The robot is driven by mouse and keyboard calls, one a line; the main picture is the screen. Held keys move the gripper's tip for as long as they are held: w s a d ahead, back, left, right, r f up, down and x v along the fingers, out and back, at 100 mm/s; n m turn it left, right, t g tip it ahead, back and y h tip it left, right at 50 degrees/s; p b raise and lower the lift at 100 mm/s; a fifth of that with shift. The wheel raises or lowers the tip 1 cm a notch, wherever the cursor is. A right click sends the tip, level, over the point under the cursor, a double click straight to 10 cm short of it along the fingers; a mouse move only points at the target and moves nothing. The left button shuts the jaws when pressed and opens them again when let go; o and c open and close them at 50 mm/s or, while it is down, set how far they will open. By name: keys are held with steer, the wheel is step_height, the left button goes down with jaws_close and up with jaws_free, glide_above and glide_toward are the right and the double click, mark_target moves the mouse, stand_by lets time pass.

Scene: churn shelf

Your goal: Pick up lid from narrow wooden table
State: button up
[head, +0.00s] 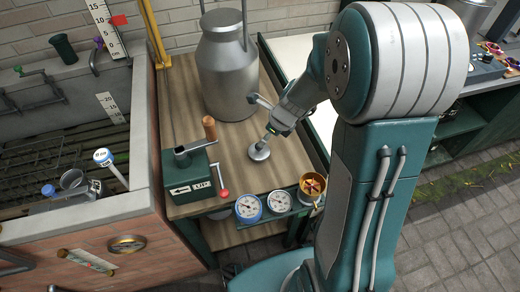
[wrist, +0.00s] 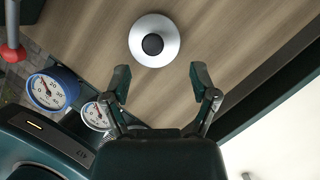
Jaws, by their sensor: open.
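The lid (head: 259,151) is a small silver disc with a dark knob, lying on the narrow wooden table (head: 240,173). In the wrist view the lid (wrist: 154,40) shows from above, with its black knob in the middle. My gripper (wrist: 160,78) is open and empty; its two dark fingers stand apart, with the lid just beyond their tips in the picture. In the head view my gripper (head: 270,132) is close to the lid and partly overlaps it. I cannot tell the exact height between fingers and lid.
A large metal churn (head: 226,70) stands at the table's back. A green crank box (head: 192,175) with a wooden handle and red knob is left of the lid. Two round gauges (head: 249,208) and a brass valve (head: 312,186) line the front edge. A brick-walled tank (head: 80,215) stands left.

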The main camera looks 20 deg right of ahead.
mark_target(259, 151)
steer(key=shift+f, duration=0.35)
steer(key=a+f, duration=0.2)
steer(key=f, duration=0.1)
steer(key=w+a+f, duration=0.1)
steer(key=shift+f, duration=0.35)
steer(key=shift+d, duration=0.6)
steer(key=shift+c, duration=0.6)
jaws_close()
steer(key=shift+a, duration=0.3)
